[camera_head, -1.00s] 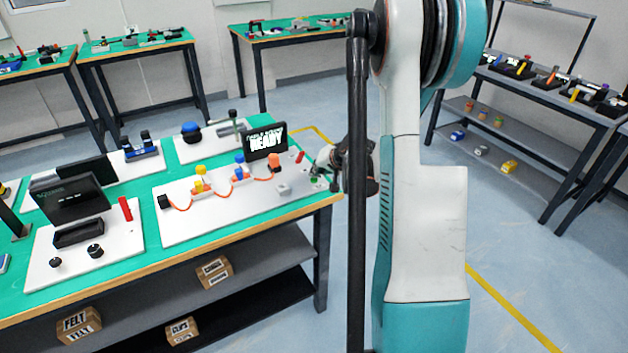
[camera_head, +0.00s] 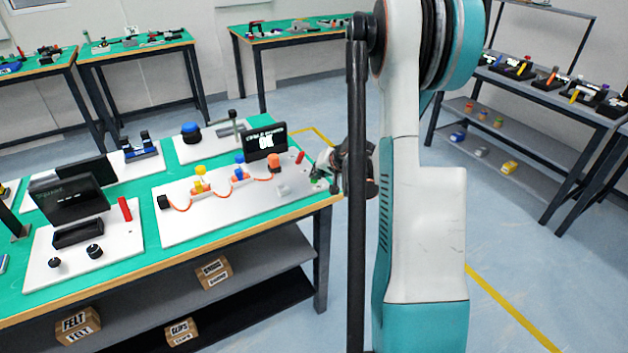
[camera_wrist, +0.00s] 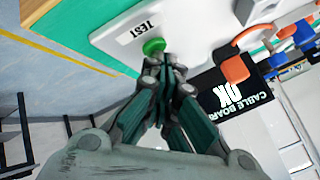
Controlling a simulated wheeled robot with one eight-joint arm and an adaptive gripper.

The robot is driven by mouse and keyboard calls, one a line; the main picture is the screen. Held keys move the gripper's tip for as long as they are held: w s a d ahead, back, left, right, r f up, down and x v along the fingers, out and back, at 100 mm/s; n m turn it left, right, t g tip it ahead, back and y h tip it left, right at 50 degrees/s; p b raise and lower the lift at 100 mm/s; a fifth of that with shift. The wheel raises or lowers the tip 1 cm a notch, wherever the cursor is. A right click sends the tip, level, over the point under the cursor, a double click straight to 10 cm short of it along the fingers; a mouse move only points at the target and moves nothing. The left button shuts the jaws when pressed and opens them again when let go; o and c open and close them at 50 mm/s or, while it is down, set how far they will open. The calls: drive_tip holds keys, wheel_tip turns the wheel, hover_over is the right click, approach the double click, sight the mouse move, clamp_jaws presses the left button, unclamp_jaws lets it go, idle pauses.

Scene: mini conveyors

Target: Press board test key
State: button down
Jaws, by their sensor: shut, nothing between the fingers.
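The green test key (camera_wrist: 153,46) sits on the white cable board (camera_wrist: 108,38) beside the printed word TEST. My gripper (camera_wrist: 166,63) is shut and empty, with its fingertips right at the key's edge. They appear to touch it, but the contact and how far the key is pressed cannot be made out. The board's display (camera_wrist: 236,93) reads "CABLE BOARD OK". In the head view, my gripper (camera_head: 321,185) is at the right end of the board (camera_head: 205,227), and the display (camera_head: 265,142) stands behind it.
Yellow, blue and orange plugs (camera_head: 274,161) joined by an orange cable stand on the board, near a grey block (camera_head: 283,190) and a red lever (camera_head: 300,157). Another panel with a dark screen (camera_head: 72,198) is at left. Open floor lies right of the table.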

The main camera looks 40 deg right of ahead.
drive_tip(key=shift+r, duration=0.1)
drive_tip(key=shift+r+p, duration=0.45)
drive_tip(key=shift+r, duration=0.2)
drive_tip(key=shift+r, duration=0.1)
wheel_tip(320, 180, up, 5)
drive_tip(key=p, duration=0.3)
idle(0.8)
